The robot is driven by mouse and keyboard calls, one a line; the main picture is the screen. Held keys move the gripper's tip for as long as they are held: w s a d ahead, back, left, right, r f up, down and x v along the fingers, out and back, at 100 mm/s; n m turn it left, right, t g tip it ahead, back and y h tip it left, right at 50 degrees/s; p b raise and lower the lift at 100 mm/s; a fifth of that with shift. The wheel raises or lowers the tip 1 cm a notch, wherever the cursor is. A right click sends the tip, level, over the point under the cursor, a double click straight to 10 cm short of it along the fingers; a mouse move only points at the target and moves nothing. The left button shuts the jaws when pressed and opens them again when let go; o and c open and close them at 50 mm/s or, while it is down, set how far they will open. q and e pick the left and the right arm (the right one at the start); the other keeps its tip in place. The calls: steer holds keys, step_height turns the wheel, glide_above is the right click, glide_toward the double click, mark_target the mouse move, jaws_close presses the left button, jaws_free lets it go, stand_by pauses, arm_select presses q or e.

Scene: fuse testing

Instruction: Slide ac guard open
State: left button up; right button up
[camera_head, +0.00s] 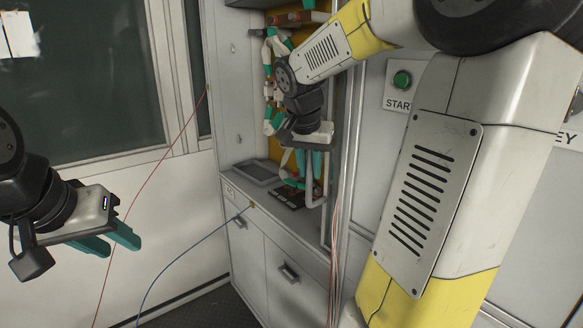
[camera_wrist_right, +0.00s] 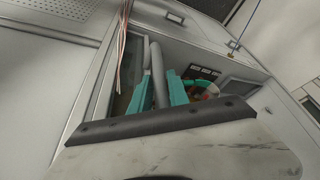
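The ac guard appears to be the frame of pale bars at the cabinet opening, with an upright bar (camera_head: 326,190) beside my right gripper. My right gripper (camera_head: 309,163) points down at the opening, its teal fingers apart. In the right wrist view, a grey bar (camera_wrist_right: 158,72) runs between the two teal fingers of this gripper (camera_wrist_right: 156,92). Small gaps seem to show beside the bar; firm contact cannot be told. My left gripper (camera_head: 110,242) is open and empty at the far left, away from the cabinet.
The grey cabinet (camera_head: 245,225) has a ledge with a dark panel (camera_head: 287,195) inside the opening. Teal and white parts (camera_head: 272,95) hang behind my right wrist. A red wire (camera_head: 160,160) and a blue wire (camera_head: 185,245) cross the free space at left. A green START button (camera_head: 402,80) is on the right wall.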

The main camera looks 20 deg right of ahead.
steer(key=shift+o, duration=1.1)
steer(key=v, duration=0.8)
steer(key=shift+f, duration=0.1)
steer(key=s+a+f+n+t+y, duration=0.1)
steer(key=s+a+f+n+y, duration=0.1)
steer(key=s+a+f+n, duration=0.2)
steer(key=s+a+f+n+t+y, duration=0.1)
steer(key=s+a+f+n+y, duration=0.1)
steer(key=s, duration=0.8)
steer(key=a+f+n, duration=0.1)
steer(key=a, duration=0.1)
steer(key=shift+s+a+f+n+t+y, duration=0.25)
steer(key=shift+f+n+t+y, duration=0.05)
steer(key=shift+f+n+y, duration=0.1)
